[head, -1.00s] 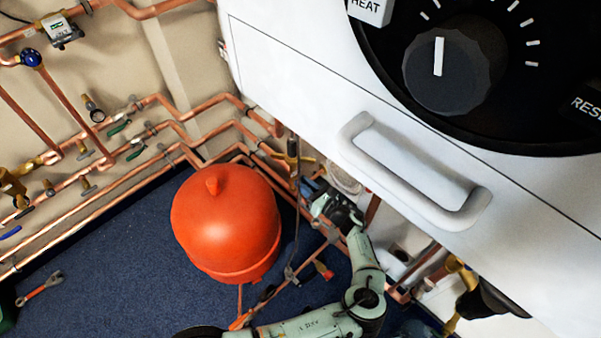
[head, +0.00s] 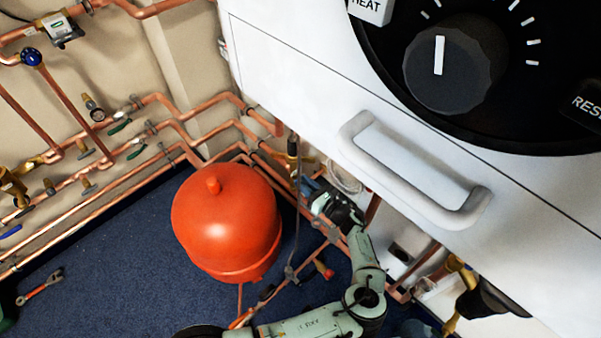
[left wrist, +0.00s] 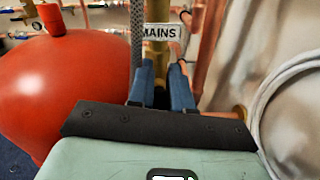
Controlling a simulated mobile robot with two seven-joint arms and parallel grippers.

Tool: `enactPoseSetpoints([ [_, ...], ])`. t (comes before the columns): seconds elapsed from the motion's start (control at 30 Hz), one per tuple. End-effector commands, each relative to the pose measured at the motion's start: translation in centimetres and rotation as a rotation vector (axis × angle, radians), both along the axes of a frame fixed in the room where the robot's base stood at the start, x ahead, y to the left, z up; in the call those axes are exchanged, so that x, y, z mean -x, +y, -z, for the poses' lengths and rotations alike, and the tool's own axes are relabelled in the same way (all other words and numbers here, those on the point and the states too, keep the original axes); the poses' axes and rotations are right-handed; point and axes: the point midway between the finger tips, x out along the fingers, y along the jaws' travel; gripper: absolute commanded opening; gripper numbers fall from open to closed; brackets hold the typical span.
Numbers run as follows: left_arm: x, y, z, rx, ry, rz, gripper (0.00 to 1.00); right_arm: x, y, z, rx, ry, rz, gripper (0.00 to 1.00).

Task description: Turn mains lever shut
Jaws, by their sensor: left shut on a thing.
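The mains valve is an upright brass piece (left wrist: 157,62) with a white "MAINS" tag (left wrist: 160,32) in the left wrist view. My left gripper (left wrist: 163,80) has its two blue fingers in front of the valve, below the tag. It is shut on the mains lever, which is mostly hidden between the fingers; its exact angle cannot be told. In the head view, my left gripper (head: 311,187) reaches in beneath the white boiler (head: 290,85), beside the copper pipes. My right gripper is not in view.
A red expansion vessel (head: 225,220) stands close left of my left arm; it also fills the left of the wrist view (left wrist: 60,85). A grey braided hose (left wrist: 137,40) hangs beside the valve. The boiler's handle (head: 410,175) juts out above. Blue floor at left is mostly clear.

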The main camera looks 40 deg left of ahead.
Motion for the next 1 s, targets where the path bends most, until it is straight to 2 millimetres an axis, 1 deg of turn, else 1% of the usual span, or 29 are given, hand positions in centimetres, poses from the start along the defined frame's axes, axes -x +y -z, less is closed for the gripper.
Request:
enactPoseSetpoints([
  [0.03,0.1,-0.1,0.6,0.010,0.005,0.000,0.00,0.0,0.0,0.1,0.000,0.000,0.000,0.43],
  [0.23,0.1,-0.1,0.6,0.010,0.004,0.001,0.00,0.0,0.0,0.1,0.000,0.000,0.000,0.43],
  [0.27,0.1,-0.1,0.6,0.010,0.004,0.001,0.29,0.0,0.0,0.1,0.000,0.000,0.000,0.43],
  [0.3,0.1,-0.1,0.6,0.010,0.004,0.000,0.40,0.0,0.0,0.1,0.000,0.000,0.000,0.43],
  [0.57,0.0,0.0,0.3,0.005,0.001,0.001,0.40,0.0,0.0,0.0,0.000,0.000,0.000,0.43],
  [0.67,0.0,-0.5,0.2,0.005,0.001,0.002,0.40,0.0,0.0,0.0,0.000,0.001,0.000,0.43],
  [0.77,0.1,-1.6,0.1,0.005,0.001,0.003,0.40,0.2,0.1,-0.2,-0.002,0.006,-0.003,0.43],
  [0.87,0.3,-3.6,0.1,0.007,-0.001,0.005,0.40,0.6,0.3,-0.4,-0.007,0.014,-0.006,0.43],
  [1.0,0.6,-6.9,0.1,0.008,0.000,0.006,0.40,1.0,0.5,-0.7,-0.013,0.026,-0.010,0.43],
])
